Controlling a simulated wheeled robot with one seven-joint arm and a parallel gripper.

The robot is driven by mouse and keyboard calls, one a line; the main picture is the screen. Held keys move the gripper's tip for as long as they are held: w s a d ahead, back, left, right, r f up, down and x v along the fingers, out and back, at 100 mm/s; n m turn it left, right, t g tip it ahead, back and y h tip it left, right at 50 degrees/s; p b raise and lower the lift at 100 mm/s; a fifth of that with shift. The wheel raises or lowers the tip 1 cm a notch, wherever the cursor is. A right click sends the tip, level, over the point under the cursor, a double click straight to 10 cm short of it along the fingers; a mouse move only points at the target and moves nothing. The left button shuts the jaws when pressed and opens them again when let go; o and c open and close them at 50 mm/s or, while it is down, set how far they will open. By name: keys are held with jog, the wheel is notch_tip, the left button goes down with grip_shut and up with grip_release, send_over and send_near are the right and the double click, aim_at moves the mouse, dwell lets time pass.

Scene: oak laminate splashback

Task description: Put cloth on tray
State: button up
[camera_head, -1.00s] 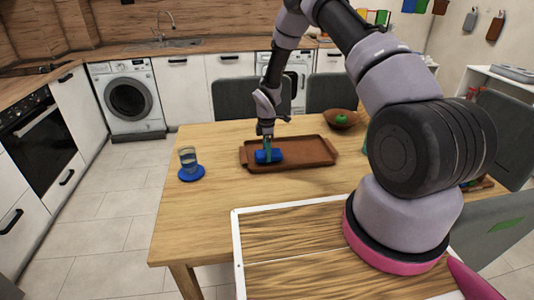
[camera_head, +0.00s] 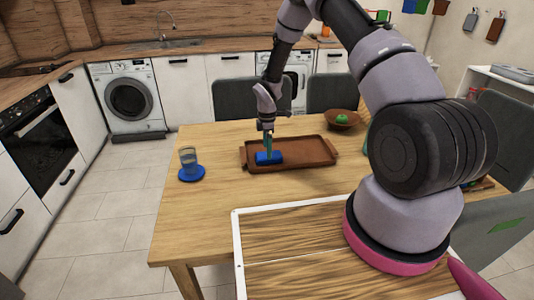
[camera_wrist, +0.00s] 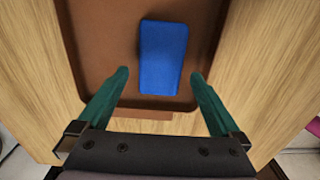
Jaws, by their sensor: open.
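The blue folded cloth (camera_head: 268,158) lies on the left part of the brown tray (camera_head: 315,153) on the wooden table. In the wrist view the cloth (camera_wrist: 163,57) lies flat inside the tray (camera_wrist: 102,45), near its rim. My gripper (camera_head: 267,149) is just above the cloth in the head view. In the wrist view its two teal fingers (camera_wrist: 160,78) are spread wide, with the cloth beyond and between them, and they appear apart from it.
A glass (camera_head: 188,160) stands on a blue round coaster (camera_head: 192,174) to the left of the tray. A brown bowl (camera_head: 342,125) with a green fruit sits behind the tray at right. Grey chairs (camera_head: 240,99) stand at the far side. The table's left front (camera_head: 200,220) is clear.

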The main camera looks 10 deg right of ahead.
jog(key=s+d+r+m+t, duration=0.1)
jog(key=s+d+r+m, duration=0.15)
jog(key=r, duration=0.95)
jog(key=s+d+r+m+t, duration=0.15)
jog(key=s+r+m, duration=0.25)
jog(key=r, duration=0.9)
jog(key=s+d+r+m+t, duration=0.1)
jog(key=s+d+r+m, duration=0.2)
jog(key=r, duration=0.9)
jog(key=s+r+m+t, duration=0.1)
jog(key=s+r+m, duration=0.3)
jog(key=s, duration=0.3)
jog(key=s+d+r+m+t+y, duration=0.1)
jog(key=s+r+m, duration=0.3)
jog(key=s, duration=0.4)
jog(key=s+d+r+m+t+y, duration=0.1)
jog(key=s+r+m, duration=0.3)
jog(key=s, duration=0.3)
jog(key=shift+s+d+m+t, duration=0.15)
jog(key=shift+s+m+t, duration=0.2)
